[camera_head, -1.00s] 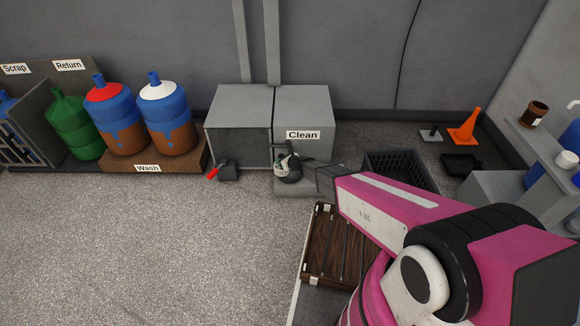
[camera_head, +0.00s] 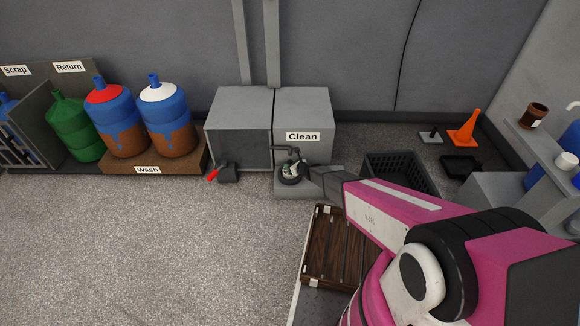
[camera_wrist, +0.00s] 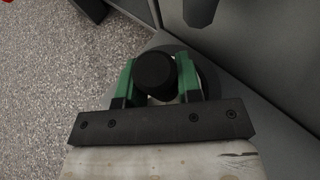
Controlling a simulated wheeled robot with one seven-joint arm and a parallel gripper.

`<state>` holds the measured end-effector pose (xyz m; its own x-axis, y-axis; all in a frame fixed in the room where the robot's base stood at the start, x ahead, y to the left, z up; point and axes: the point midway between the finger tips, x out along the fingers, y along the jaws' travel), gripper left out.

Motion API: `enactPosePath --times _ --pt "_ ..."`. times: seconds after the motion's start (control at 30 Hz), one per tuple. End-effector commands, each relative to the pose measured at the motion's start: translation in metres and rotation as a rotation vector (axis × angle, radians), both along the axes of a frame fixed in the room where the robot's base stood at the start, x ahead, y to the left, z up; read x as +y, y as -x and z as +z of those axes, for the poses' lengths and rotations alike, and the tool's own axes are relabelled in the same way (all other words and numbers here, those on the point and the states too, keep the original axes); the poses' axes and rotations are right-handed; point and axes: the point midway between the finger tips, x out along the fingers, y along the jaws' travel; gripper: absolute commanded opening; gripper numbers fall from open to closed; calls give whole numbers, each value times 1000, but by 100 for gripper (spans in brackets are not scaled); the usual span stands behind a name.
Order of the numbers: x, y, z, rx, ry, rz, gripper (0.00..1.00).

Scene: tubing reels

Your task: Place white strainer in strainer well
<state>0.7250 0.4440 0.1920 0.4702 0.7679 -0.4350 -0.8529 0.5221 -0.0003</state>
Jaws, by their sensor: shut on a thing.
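My gripper (camera_wrist: 157,80) has its green fingers shut on a dark round knob (camera_wrist: 156,70), which I take to be the top of the white strainer. A small pale patch of the strainer (camera_head: 289,170) shows in the head view, inside a dark ring at the gripper's end. The gripper is over the low grey ledge (camera_head: 318,190) in front of the grey box marked Clean (camera_head: 303,115). A grey rounded surface (camera_wrist: 205,75) shows behind the fingers in the wrist view. The strainer well is not clearly visible; I cannot tell whether the strainer is seated in it.
A black crate (camera_head: 395,165) and an orange cone (camera_head: 465,127) are to the right. Blue and brown bottles (camera_head: 165,120) stand on the Wash stand at left. The floor in front is open.

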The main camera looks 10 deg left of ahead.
Motion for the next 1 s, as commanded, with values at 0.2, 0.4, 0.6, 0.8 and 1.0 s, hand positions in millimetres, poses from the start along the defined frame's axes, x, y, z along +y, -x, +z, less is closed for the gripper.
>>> enactPosePath --times 0.2,0.4,0.6,0.8,1.0 --pt "0 0 -2 0 0 0 0" --pt "0 0 -2 0 0 0 58" --pt "0 0 -2 0 0 0 58" --pt "-7 4 5 0 0 -1 58" --pt "-29 19 18 0 0 -2 58"
